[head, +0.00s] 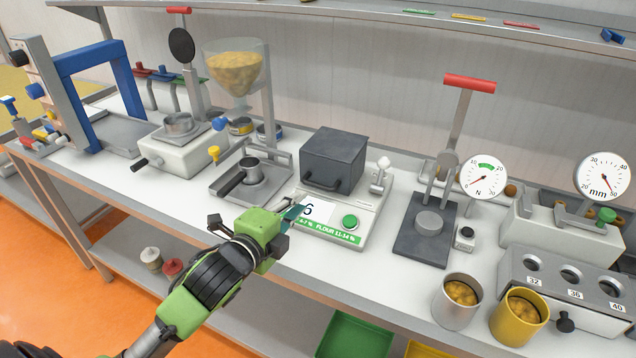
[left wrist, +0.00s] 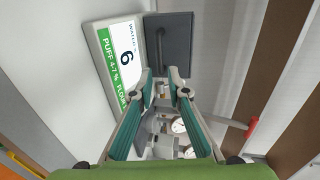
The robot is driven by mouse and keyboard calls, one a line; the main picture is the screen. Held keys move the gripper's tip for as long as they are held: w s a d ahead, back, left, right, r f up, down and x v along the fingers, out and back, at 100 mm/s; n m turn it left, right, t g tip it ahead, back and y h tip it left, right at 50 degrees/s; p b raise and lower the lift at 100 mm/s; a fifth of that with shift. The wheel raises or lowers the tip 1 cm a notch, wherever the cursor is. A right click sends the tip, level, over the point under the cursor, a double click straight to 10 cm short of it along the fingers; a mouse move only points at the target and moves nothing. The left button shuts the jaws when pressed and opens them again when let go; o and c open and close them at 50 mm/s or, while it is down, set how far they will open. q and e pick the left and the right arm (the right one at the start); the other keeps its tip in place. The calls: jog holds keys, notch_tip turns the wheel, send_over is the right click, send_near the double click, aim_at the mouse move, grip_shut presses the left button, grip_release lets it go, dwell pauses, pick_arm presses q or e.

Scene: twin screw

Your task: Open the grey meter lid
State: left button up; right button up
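The grey meter lid (head: 333,152) is a dark grey box-shaped cover with a bar handle (head: 322,184) low on its front. It sits down on the pale meter (head: 366,216), which has a green button and a display reading 6. In the left wrist view the lid (left wrist: 178,45) and its handle (left wrist: 160,46) lie just beyond the fingertips. My left gripper (head: 298,209) is in front of the lid, over the meter's display, apart from the handle. Its teal fingers (left wrist: 162,76) show a gap with nothing between them. My right gripper is in neither view.
A small-knobbed post (head: 380,175) stands right of the lid. A red-handled lever press (head: 428,225) is farther right. A device with a dark cylinder (head: 250,172) stands left, below a grain hopper (head: 236,75). Two grain cups (head: 455,305) stand at the front right.

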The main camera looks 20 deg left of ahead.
aim_at(316, 187)
pick_arm(q)
jog(key=x, duration=0.4)
jog(key=shift+w, duration=0.1)
jog(key=p+x, duration=0.1)
jog(key=x, duration=0.5)
jog(key=shift+w+f, duration=0.2)
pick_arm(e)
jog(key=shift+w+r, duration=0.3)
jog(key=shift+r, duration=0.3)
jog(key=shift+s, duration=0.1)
pick_arm(q)
grip_shut()
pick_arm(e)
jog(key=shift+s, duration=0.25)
